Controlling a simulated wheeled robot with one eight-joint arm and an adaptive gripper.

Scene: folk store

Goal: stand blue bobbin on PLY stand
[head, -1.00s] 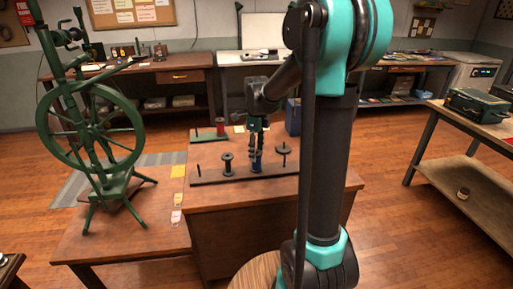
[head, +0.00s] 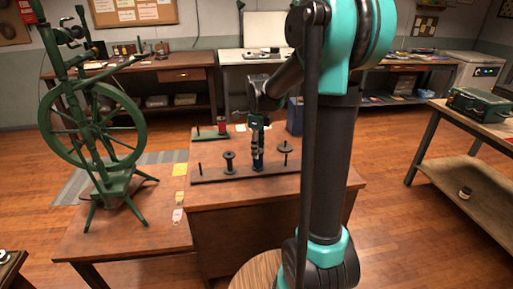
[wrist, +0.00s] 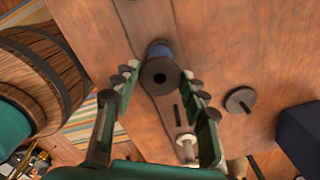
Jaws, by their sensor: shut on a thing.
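The blue bobbin (wrist: 159,50) stands at the long dark stand (head: 210,179) on the brown table, with its dark round end facing the wrist camera. My gripper (head: 257,160) is shut on it from above, one finger on each side. In the wrist view my gripper's (wrist: 163,84) fingers flank the bobbin. I cannot tell whether the bobbin is seated on a peg, as its lower end is hidden. The stand also carries a dark spool (head: 229,163). No PLY lettering is readable.
A green stand with a red bobbin (head: 222,126) is behind. A green spinning wheel (head: 92,125) stands left. The table front is clear.

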